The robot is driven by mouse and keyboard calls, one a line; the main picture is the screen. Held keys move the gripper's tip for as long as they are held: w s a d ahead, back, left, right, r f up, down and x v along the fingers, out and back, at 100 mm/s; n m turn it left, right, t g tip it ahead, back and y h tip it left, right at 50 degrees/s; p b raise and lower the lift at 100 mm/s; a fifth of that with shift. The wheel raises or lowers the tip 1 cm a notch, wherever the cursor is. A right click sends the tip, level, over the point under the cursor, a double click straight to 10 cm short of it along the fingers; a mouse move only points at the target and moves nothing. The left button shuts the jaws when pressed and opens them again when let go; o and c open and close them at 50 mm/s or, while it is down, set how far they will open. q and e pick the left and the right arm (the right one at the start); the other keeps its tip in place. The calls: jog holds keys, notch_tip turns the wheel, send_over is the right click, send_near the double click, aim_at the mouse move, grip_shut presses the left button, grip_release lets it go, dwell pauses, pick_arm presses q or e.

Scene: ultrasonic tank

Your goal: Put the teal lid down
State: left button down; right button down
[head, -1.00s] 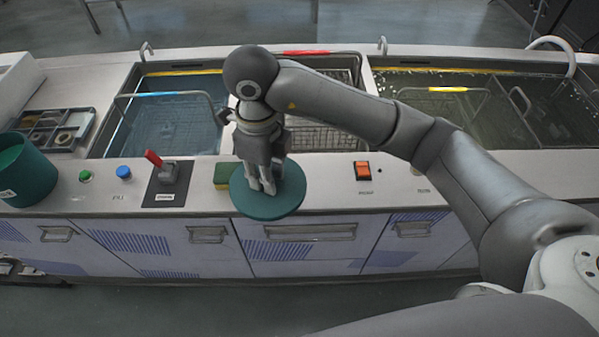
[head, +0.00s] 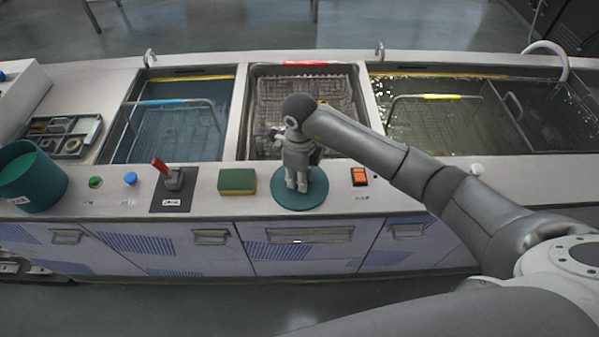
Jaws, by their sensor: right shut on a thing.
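The teal lid (head: 285,201) is a flat round disc at the front edge of the counter, between the sponge and the orange switch. My right gripper (head: 297,186) points down onto the middle of the lid and is shut on it, hiding its centre. The lid looks level and lies at the counter top; I cannot tell whether it touches the surface. The teal pot (head: 32,180) stands open at the left end of the counter. My left gripper is not in view.
A green and yellow sponge (head: 237,181) lies just left of the lid. An orange switch (head: 359,176) is to its right. A red-handled lever (head: 172,180) and green and blue buttons are further left. Three sunken tanks, with baskets, lie behind. A parts tray (head: 86,152) sits back left.

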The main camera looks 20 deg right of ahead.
jog(key=shift+f, duration=0.1)
jog(key=shift+f, duration=0.15)
jog(key=c, duration=1.2)
grip_release()
jog(key=shift+c, duration=0.2)
jog(key=shift+r, duration=0.25)
jog(key=shift+r+b, duration=0.3)
jog(key=shift+r, duration=0.05)
notch_tip(320, 180, up, 11)
jog(key=b, duration=0.3)
jog(key=shift+r, duration=0.1)
